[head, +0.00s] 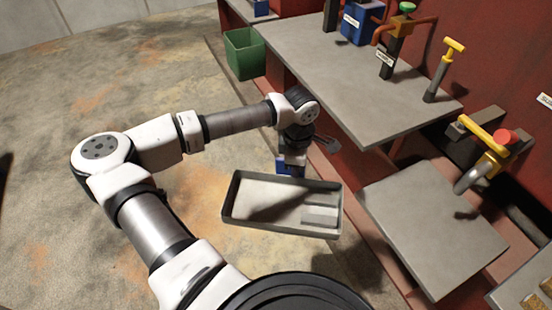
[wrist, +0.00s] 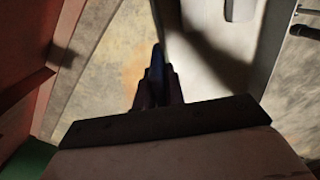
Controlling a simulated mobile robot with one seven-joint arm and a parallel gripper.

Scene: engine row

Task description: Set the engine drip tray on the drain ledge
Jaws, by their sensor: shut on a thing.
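The engine drip tray (head: 240,213) is a shallow grey rectangular tray with a pale inside and a small raised plate at its right end. My gripper (head: 290,171) is shut on its far wall and holds it above the floor. In the wrist view, the fingers (wrist: 157,85) close at the tray's edge, with the pale inside (wrist: 205,85) to the right; a blue part shows between them. The lower grey ledge (head: 428,235), below a bent metal pipe with a yellow lever and red knob, looks like the drain ledge. Its visible top is bare. The tray is left of it, apart.
A higher grey shelf (head: 340,85) with several valves and a blue block stands behind the tray, its corner near my wrist. A green bin (head: 244,54) stands at the back. The yellow-levered pipe (head: 470,178) overhangs the ledge's far side. Floor at left is open.

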